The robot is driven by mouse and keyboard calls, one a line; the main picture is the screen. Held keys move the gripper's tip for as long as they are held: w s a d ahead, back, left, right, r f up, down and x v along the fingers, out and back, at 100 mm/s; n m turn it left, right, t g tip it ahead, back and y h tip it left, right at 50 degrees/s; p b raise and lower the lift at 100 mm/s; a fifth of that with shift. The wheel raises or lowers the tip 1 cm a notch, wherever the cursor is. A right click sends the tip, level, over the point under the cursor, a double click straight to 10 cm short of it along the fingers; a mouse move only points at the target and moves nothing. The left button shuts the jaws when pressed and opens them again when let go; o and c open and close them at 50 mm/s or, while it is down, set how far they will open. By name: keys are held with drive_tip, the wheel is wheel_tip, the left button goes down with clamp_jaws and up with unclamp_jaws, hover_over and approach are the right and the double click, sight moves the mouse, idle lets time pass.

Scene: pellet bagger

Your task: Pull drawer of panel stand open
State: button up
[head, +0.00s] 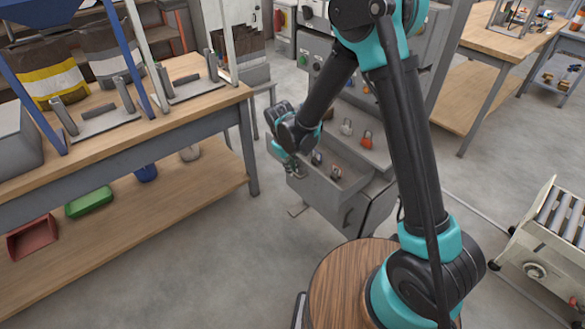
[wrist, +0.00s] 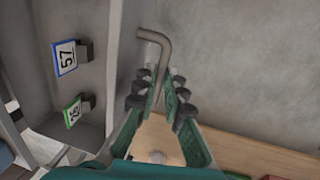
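The grey panel stand (head: 356,212) stands in the middle of the head view. Its drawer (head: 350,178) is out at least partway, with its inside showing. My gripper (head: 292,172) is at the drawer's left end. In the wrist view a bent grey bar handle (wrist: 164,45) runs down between the fingers of my gripper (wrist: 160,85). The fingertips look closed around the handle, though its lower part is partly hidden by them. The drawer wall (wrist: 122,50) is just left of the handle.
In the drawer are small dark knobbed items, with tags 57 (wrist: 66,58) and 25 (wrist: 73,113). An orange item (head: 367,140) sits on the stand's top. A wooden workbench (head: 205,100) is on the left. A roller conveyor (head: 555,225) is at right. Floor between bench and stand is clear.

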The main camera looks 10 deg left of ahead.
drive_tip(key=o, duration=0.4)
drive_tip(key=shift+r, duration=0.1)
drive_tip(key=r, duration=0.4)
drive_tip(key=s+a+r, duration=0.1)
drive_tip(key=r, duration=0.6)
drive_tip(key=shift+s+a+r, duration=0.15)
drive_tip(key=shift+s+r, duration=0.15)
drive_tip(key=shift+s, duration=0.1)
drive_tip(key=s+d+r+m+t+y, duration=0.15)
drive_tip(key=d+m, duration=0.25)
drive_tip(key=d, duration=1)
drive_tip(key=s+d+r+m, duration=0.1)
drive_tip(key=s+d+m, duration=0.2)
drive_tip(key=d, duration=1.2)
drive_tip(key=s+d+f+m, duration=0.1)
drive_tip(key=s+d, duration=0.1)
drive_tip(key=s+d+f+m, duration=0.1)
drive_tip(key=s+d, duration=0.2)
drive_tip(key=s+d+f+m+t, duration=0.1)
drive_tip(key=s+d, duration=0.1)
drive_tip(key=d, duration=0.1)
drive_tip(key=shift+s+m, duration=0.3)
drive_tip(key=shift+s, duration=0.05)
